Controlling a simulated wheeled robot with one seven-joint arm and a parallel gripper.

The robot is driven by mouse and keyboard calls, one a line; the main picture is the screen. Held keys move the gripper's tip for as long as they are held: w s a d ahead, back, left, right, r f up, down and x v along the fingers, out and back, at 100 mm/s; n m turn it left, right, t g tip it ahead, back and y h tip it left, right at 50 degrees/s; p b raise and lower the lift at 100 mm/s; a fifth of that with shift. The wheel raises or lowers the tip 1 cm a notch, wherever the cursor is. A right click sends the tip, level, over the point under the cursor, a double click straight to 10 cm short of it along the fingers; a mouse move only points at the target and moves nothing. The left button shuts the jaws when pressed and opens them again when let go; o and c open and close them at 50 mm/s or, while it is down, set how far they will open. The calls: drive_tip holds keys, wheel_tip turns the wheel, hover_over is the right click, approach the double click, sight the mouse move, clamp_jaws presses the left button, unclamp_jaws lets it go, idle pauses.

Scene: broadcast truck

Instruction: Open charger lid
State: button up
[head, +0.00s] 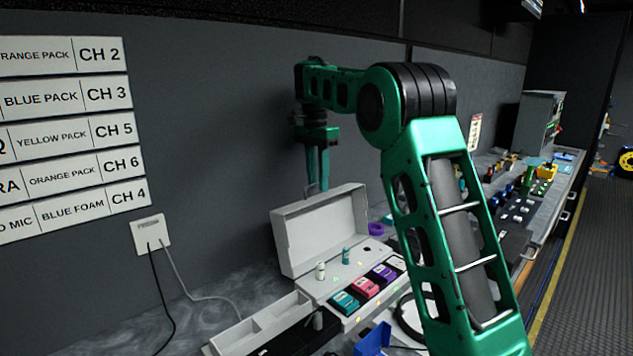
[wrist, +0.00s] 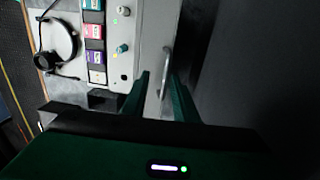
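The charger (head: 345,290) is a light grey case on the bench with its lid (head: 322,232) standing raised at the back, tilted towards the wall. Teal, pink-red and purple packs (head: 364,288) sit in its front; two small cylinders, one white and one teal, stand behind them. My gripper (head: 318,188) points down at the lid's top edge, its lower tips partly hidden behind the lid. In the wrist view, its two green fingers (wrist: 162,88) are apart, with a pale strip of the lid (wrist: 166,70) seen between them. I cannot tell whether they touch it.
A grey wall stands close behind the lid, with a socket plate (head: 150,232) and cables at the left. An open grey tray (head: 262,322) is left of the charger. Headphones (wrist: 68,40) lie in front. A purple ring (head: 376,229) lies right of the lid.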

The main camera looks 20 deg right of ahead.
wheel_tip(320, 180, up, 11)
drive_tip(key=shift+w+f, duration=0.15)
drive_tip(key=shift+w, duration=0.3)
drive_tip(key=shift+a, duration=0.1)
drive_tip(key=shift+c, duration=0.5)
drive_tip(key=c, duration=0.5)
drive_tip(key=d+n, duration=0.1)
drive_tip(key=n, duration=0.2)
drive_tip(key=shift+w+d+f+t, duration=0.15)
drive_tip(key=shift+w+d+t, duration=0.05)
drive_tip(key=shift+d+t, duration=0.15)
clamp_jaws()
drive_tip(key=a+n+t+y, duration=0.1)
drive_tip(key=a+n+t, duration=0.35)
drive_tip(key=n, duration=1.05)
wheel_tip(320, 180, down, 10)
drive_tip(key=g, duration=0.1)
drive_tip(key=shift+s+a, duration=0.25)
drive_tip(key=shift+a, duration=0.1)
